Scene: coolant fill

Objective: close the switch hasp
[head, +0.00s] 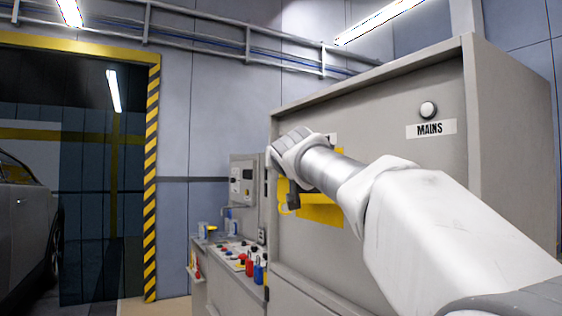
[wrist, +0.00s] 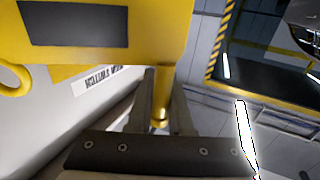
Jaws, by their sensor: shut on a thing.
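The yellow switch hasp (head: 320,210) is on the front of the grey cabinet, partly behind my arm in the head view. In the wrist view, a large yellow piece with a dark panel (wrist: 75,24) fills the upper left, and a yellow ring (wrist: 13,78) shows at the left edge. My gripper (wrist: 164,92) is shut on a narrow yellow part (wrist: 160,98) of the hasp between its two fingers. In the head view my gripper (head: 292,198) is at the cabinet front, its fingertips mostly hidden. How far the hasp stands open cannot be told.
The grey cabinet (head: 400,110) carries a round knob (head: 428,109) above a MAINS label (head: 431,129). A low bench (head: 225,285) with padlocks and small items stands left of it. A striped door frame (head: 152,170) and a car (head: 25,225) are farther left.

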